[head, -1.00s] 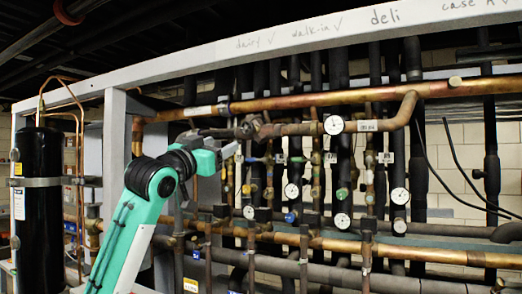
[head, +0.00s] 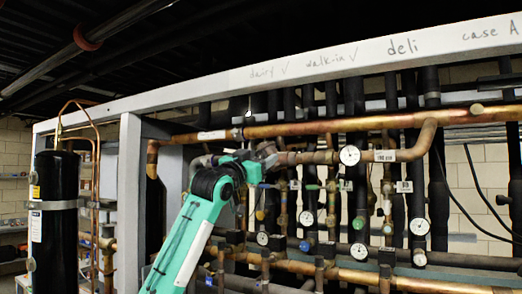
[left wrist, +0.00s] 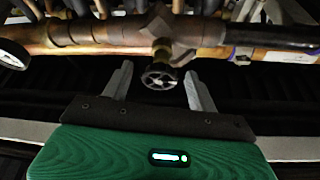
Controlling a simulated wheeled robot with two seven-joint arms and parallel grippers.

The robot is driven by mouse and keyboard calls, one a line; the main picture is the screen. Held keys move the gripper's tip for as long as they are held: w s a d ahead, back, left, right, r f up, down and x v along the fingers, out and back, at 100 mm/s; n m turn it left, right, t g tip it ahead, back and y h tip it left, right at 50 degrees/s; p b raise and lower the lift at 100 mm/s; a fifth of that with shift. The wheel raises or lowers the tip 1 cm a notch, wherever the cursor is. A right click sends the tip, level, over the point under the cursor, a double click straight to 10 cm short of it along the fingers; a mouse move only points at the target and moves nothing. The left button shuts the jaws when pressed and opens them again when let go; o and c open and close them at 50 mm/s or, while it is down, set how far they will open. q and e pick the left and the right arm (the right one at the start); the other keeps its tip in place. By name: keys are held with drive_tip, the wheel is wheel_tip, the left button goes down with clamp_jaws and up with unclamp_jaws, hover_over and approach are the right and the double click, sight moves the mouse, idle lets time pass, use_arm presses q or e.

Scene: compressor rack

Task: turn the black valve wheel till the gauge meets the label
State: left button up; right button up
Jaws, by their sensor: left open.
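The black valve wheel (left wrist: 160,77) shows in the left wrist view, below a brass valve body (left wrist: 162,45) on a copper pipe. My left gripper (left wrist: 159,72) is open, with one finger on each side of the wheel; I cannot tell whether either touches it. In the head view my left gripper (head: 257,165) is at the valve on the upper pipe and hides the wheel. A white round gauge (head: 349,155) sits on that pipe, right of the valve. A white label (head: 385,155) is on the pipe right of the gauge. My right gripper is not in view.
A large copper pipe (head: 330,126) runs above the valve. Several vertical black pipes and more gauges (head: 419,226) crowd the rack behind and below. A white frame post (head: 129,180) and a black tank (head: 55,215) stand at the left.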

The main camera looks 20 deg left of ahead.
use_arm(q)
drive_tip(key=shift+w+d+r, duration=0.15)
drive_tip(key=shift+w, duration=0.35)
drive_tip(key=c, duration=1)
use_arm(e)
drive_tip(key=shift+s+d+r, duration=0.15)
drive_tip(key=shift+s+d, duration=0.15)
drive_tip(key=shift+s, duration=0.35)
use_arm(q)
drive_tip(key=shift+n+y, duration=0.4)
drive_tip(key=shift+n, duration=0.1)
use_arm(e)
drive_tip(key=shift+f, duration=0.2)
